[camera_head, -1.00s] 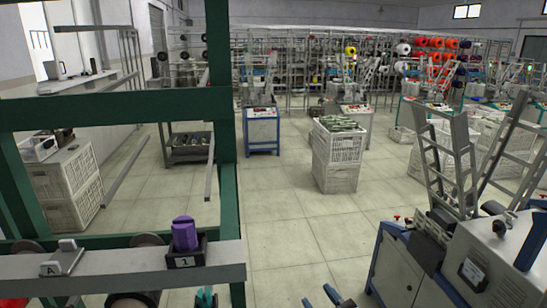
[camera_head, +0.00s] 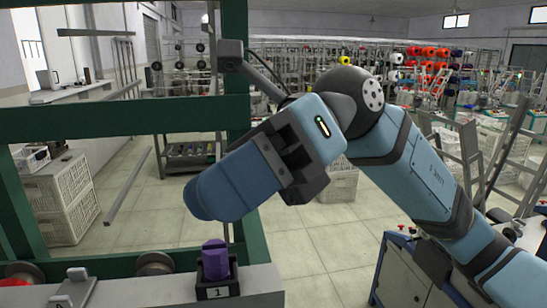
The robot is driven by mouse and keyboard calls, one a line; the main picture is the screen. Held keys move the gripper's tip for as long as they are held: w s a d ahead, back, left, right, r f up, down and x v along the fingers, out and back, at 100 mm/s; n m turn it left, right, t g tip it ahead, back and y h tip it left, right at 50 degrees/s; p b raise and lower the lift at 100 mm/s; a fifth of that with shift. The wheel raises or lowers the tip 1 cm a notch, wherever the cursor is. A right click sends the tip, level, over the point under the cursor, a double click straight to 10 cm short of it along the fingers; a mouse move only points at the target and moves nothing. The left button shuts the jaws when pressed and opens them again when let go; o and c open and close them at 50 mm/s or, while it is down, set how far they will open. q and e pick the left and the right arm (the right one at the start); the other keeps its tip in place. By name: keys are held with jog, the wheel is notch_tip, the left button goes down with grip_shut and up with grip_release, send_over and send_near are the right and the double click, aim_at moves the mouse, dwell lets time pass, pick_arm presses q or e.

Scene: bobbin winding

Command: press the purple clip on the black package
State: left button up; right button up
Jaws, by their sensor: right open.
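The purple clip (camera_head: 214,257) stands upright in the black package (camera_head: 217,293), a small dark box marked 1, on the grey rail at the bottom of the view. My right arm reaches in from the right and bends across the middle of the view. My left gripper is not in view.
A green frame (camera_head: 125,117) with a post and crossbar stands at the left. A grey holder (camera_head: 75,287) and a round disc (camera_head: 155,263) are on or behind the rail left of the package. White crates (camera_head: 62,200) stand farther left. Open floor lies right of the package.

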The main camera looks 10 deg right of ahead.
aim_at(225, 245)
jog(key=shift+w+d+t+h, duration=1.35)
jog(key=shift+d+t+h, duration=0.65)
jog(key=shift+t+h, duration=1.65)
jog(key=shift+y, duration=0.25)
jog(key=b+x, duration=0.4)
jog(key=x, duration=0.2)
jog(key=shift+f+b, duration=0.3)
jog(key=shift+f, duration=0.05)
jog(key=shift+w+a+f+b, duration=0.1)
jog(key=shift+a+f+b, duration=0.35)
jog(key=shift+b, duration=0.15)
jog(key=shift+c, duration=0.3)
jog(key=c, duration=0.7)
jog(key=shift+r, duration=0.15)
